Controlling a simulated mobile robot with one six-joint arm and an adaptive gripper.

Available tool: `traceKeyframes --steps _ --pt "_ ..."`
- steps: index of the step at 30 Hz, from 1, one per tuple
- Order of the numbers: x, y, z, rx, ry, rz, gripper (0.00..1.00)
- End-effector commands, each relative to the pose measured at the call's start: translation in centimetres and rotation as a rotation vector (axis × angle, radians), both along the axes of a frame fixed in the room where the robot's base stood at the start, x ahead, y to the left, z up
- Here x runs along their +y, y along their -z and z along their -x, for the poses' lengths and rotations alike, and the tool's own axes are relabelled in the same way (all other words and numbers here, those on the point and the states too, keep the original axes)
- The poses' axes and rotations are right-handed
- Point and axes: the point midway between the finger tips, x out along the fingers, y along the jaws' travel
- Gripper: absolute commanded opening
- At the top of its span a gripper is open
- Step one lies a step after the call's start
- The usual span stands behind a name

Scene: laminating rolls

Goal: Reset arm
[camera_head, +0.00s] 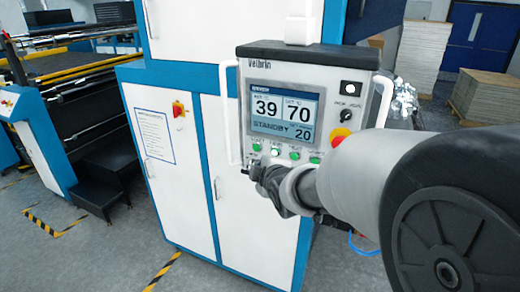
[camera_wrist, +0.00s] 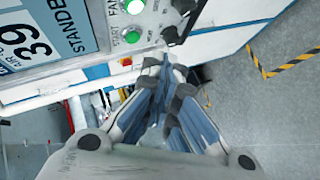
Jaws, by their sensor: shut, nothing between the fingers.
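My gripper (camera_head: 262,172) is at the lower left edge of the control panel (camera_head: 318,78), just in front of its row of green buttons. The panel's screen reads 39, 70, STANDBY and 20. In the wrist view my gripper (camera_wrist: 166,62) points up the picture with its fingers together and nothing between them. Green buttons (camera_wrist: 131,37) on the panel show just above and left of the fingertips. I cannot tell whether the fingertips touch the panel. My arm comes in from the right and hides the panel's lower right.
A white and blue cabinet (camera_head: 165,180) stands behind the panel. A yellow and red emergency button (camera_head: 340,136) is near my arm. A roller machine (camera_head: 75,70) stands at the left, stacked sheets (camera_head: 488,95) at the back right. Grey floor with striped tape (camera_wrist: 292,60) is open.

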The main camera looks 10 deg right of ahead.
Motion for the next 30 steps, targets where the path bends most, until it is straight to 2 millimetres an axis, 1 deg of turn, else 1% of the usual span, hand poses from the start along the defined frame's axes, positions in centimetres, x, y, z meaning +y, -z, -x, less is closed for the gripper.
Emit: traceKeyframes --steps 14,16,18,20,23,24,26,27,29,30 --pt "0.0 0.0 0.0 0.0 0.001 0.0 0.0" --pt "-0.1 0.2 0.3 0.008 0.009 -0.011 0.0" --pt "-0.4 1.0 1.4 0.034 0.038 -0.045 0.0" --pt "-0.8 2.2 3.0 0.074 0.083 -0.101 0.0" --pt "-1.5 5.1 7.3 0.173 0.202 -0.234 0.0" --pt "-1.8 6.5 9.5 0.218 0.261 -0.299 0.0" --pt "-2.2 8.8 13.0 0.287 0.354 -0.394 0.0" --pt "-2.3 10.4 15.4 0.334 0.419 -0.457 0.0" --pt "-2.4 12.7 19.0 0.4 0.519 -0.548 0.0" --pt "-2.4 14.3 21.4 0.442 0.584 -0.604 0.0"
